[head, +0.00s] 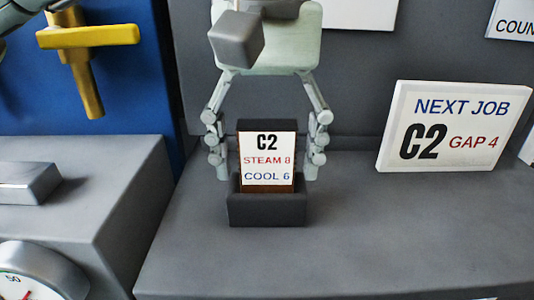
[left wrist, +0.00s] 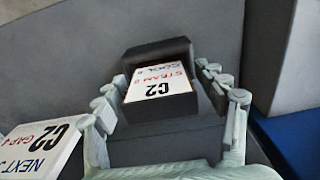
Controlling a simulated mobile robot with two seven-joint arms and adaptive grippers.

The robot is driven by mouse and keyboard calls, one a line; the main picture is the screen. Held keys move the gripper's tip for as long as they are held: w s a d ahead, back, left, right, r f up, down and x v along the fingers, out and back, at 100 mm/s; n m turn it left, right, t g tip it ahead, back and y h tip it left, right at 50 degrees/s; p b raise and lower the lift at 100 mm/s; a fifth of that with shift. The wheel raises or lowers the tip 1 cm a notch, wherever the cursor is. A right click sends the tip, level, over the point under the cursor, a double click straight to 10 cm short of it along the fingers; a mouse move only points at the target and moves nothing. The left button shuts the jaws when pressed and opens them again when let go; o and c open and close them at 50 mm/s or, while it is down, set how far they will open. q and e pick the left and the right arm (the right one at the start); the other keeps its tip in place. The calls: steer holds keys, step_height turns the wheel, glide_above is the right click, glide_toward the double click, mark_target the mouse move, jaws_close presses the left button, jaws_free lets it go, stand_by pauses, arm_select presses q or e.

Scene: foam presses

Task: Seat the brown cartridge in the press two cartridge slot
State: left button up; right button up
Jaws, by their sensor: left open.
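The brown cartridge (head: 267,188) stands upright in a dark slot box (head: 267,212) on the grey bench. Its white label reads C2, STEAM 8, COOL 6, and brown shows at its lower edge. The cartridge also shows in the left wrist view (left wrist: 157,88). My left gripper (head: 267,171) is open, its fingers on either side of the cartridge and box with visible gaps. It also shows in the left wrist view (left wrist: 165,108). How deep the cartridge sits is hidden by the box wall. My right gripper is out of view.
A white sign (head: 452,128) reading NEXT JOB C2 GAP 4 stands right of the box. A yellow handle (head: 88,37) is on the blue panel at upper left. A round gauge (head: 38,275) sits at lower left.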

arm_select(q)
steer(key=shift+r, duration=0.3)
step_height(320, 180, up, 9)
steer(key=shift+f, duration=0.1)
step_height(320, 180, up, 2)
steer(key=shift+r+p, duration=0.1)
steer(key=shift+p, duration=0.2)
steer(key=shift+r, duration=0.35)
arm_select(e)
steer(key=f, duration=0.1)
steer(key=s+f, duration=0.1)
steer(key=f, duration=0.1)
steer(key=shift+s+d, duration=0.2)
